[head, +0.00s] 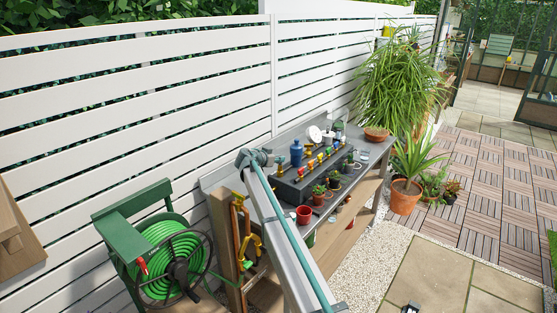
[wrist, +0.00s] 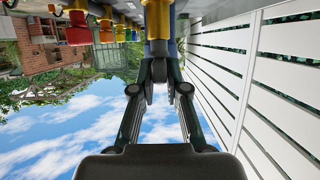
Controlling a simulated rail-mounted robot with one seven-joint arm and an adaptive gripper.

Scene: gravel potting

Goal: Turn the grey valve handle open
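In the wrist view, which looks upside down, my gripper (wrist: 158,70) points at the row of valves, with its two fingers angled in toward each other. Their tips are close together at a grey piece (wrist: 157,48), which may be the grey valve handle. It lies in line with a yellow and blue valve body (wrist: 157,18). The fingertips partly cover it, and I cannot tell whether they touch or grip it. In the head view, a row of small coloured valves (head: 318,160) stands on a dark block on the bench; my gripper cannot be made out there.
Red and yellow valves (wrist: 77,32) stand left of the gripper in the wrist view. A white slatted fence (wrist: 262,90) is to the right. In the head view, the bench (head: 372,150) also holds a blue bottle (head: 296,153) and small potted plants (head: 319,193). A green hose reel (head: 170,255) stands at left.

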